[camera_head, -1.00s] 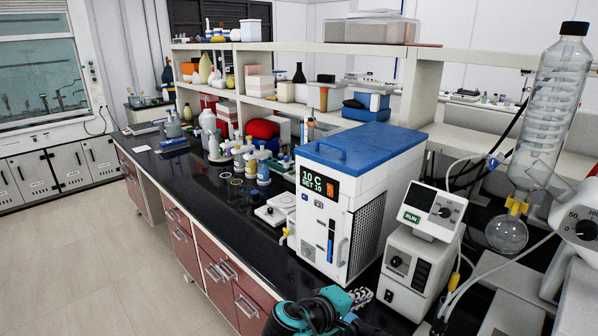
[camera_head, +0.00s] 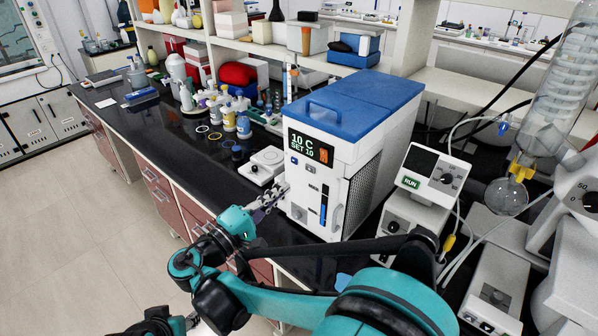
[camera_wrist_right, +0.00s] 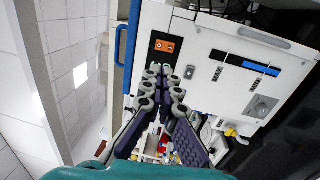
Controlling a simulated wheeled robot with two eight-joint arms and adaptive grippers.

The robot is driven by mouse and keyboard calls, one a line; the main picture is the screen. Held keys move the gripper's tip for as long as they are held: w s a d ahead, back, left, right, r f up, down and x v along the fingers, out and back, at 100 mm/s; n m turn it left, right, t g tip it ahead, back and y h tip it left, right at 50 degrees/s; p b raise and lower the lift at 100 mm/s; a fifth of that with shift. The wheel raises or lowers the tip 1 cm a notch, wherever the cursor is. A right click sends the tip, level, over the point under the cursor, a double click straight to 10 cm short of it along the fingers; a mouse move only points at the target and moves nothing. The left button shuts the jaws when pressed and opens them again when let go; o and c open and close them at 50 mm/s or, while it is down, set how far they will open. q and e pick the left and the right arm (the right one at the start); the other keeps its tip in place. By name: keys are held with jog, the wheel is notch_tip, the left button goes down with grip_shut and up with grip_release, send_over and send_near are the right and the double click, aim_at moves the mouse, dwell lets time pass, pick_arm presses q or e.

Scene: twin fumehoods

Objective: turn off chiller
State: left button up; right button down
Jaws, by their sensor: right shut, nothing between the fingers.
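The chiller (camera_head: 372,128) is a white box with a blue lid and handle, upright on the black bench. Its front display (camera_head: 310,147) is lit and reads 10 C, SET 10, with an orange mark at its right. A small switch (camera_head: 294,160) sits just below the display; it also shows in the right wrist view (camera_wrist_right: 190,72). My right gripper (camera_head: 281,188) is shut and empty, at the left edge of the chiller's front. In the right wrist view its fingertips (camera_wrist_right: 160,70) point toward the panel near the switch; contact cannot be told.
A white stirrer-like device (camera_head: 262,166) and several bottles (camera_head: 228,118) stand left of the chiller. A control unit marked RUN (camera_head: 432,175) and glassware (camera_head: 506,197) stand at the right. The shelf (camera_head: 455,88) runs behind. Open floor (camera_head: 95,230) lies left of the bench.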

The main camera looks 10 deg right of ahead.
aim_at(323, 153)
jog(key=b+x, duration=0.1)
jog(key=x, duration=1.2)
jog(key=shift+s+d+b, duration=0.1)
jog(key=shift+b, duration=0.25)
jog(key=shift+d, duration=0.15)
jog(key=shift+w+d+r, duration=0.2)
jog(key=shift+w+r, duration=0.05)
jog(key=shift+w, duration=0.05)
